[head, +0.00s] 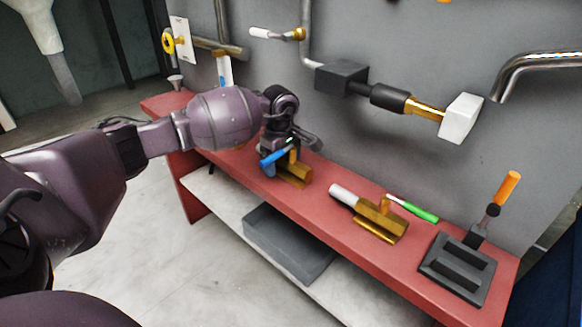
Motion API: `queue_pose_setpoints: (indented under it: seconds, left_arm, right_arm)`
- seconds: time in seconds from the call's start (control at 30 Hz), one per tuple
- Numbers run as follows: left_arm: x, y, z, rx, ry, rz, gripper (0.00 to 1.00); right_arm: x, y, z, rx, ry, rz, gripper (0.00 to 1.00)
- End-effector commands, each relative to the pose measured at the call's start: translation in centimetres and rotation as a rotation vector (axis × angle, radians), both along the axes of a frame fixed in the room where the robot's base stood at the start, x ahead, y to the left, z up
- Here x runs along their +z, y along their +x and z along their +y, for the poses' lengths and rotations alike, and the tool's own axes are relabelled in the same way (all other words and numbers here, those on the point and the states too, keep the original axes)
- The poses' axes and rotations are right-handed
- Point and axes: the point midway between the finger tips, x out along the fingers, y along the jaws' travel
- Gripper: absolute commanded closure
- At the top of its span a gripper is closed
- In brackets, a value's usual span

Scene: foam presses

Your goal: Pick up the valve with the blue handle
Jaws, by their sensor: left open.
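The valve with the blue handle (296,177) sits on the red bench. Its brass body shows, and its blue handle points left and slightly down. My left gripper (291,149) is directly above and behind the valve, close around the handle's stem area. It is open; I cannot tell whether its fingers touch the valve. The upper back part of the valve is hidden by the gripper. My right gripper is not in view.
The red bench (395,268) also holds a brass valve with a green handle (380,228) and a dark block with an orange-handled lever (458,268). A grey bin (285,245) stands on the lower shelf. Pipes and a white-ended fitting (461,118) stick out from the wall.

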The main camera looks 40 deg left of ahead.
Motion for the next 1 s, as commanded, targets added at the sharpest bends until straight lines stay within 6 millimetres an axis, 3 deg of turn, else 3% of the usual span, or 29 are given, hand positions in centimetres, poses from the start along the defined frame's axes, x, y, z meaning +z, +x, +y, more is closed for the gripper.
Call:
queue_pose_setpoints:
  seconds: [0.27, 0.73, 1.0]
  left_arm:
    - [-0.3, 0.0, 0.0, 0.001, 0.001, -0.003, 0.17]
    - [-0.2, 0.1, 0.0, 0.0, 0.0, -0.005, 0.87]
    - [0.0, 0.0, 0.1, 0.0, 0.001, -0.005, 0.87]
  right_arm:
    - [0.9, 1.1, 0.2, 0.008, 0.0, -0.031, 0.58]
    - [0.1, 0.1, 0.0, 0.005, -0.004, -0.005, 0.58]
    - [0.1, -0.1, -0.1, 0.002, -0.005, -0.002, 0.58]
